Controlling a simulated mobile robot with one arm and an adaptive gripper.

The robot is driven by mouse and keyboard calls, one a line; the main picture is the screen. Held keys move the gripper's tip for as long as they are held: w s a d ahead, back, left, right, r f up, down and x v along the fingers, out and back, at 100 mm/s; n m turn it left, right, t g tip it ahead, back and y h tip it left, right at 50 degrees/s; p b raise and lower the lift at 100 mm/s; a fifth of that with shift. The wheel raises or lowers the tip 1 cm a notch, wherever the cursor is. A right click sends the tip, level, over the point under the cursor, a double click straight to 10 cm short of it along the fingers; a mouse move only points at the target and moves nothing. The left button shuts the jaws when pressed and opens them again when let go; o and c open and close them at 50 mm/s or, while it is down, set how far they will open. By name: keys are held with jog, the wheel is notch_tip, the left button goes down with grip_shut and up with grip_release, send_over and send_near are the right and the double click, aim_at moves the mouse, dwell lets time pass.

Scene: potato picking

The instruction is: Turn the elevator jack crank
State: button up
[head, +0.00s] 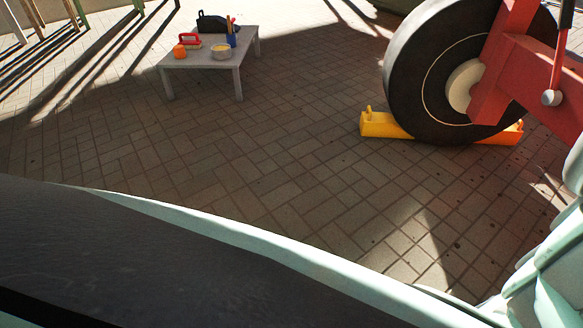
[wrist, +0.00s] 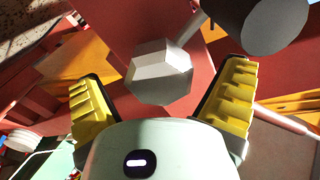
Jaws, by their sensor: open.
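In the wrist view, my gripper (wrist: 163,75) is open, with a ribbed yellow finger pad at each side. A light grey faceted knob (wrist: 152,88) shows between the fingers, with space on both sides of it. A short grey rod (wrist: 192,28) runs from behind the knob up to a dark grey cylinder (wrist: 262,22) at the upper right. These look like parts of the jack crank, though I cannot see the whole crank. The distance from the fingertips to the knob is hard to judge. My gripper is outside the head view.
Red metal frame (wrist: 120,28) lies behind the knob. In the head view, a large black wheel (head: 405,75) on a red frame (head: 548,85) stands at the right with yellow chocks (head: 383,126). A grey table (head: 190,75) with several items is at the back. Paving between is clear.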

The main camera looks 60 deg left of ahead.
jog(key=shift+c, duration=0.4)
jog(key=shift+w, duration=0.1)
jog(key=c, duration=1.3)
jog(key=shift+o, duration=0.2)
jog(key=shift+n+p, duration=0.3)
jog(key=shift+n, duration=0.1)
jog(key=shift+w+n, duration=0.1)
jog(key=shift+n, duration=0.8)
jog(key=shift+n+p, duration=0.3)
jog(key=shift+n, duration=0.7)
jog(key=shift+a, duration=0.1)
jog(key=shift+n, duration=1.4)
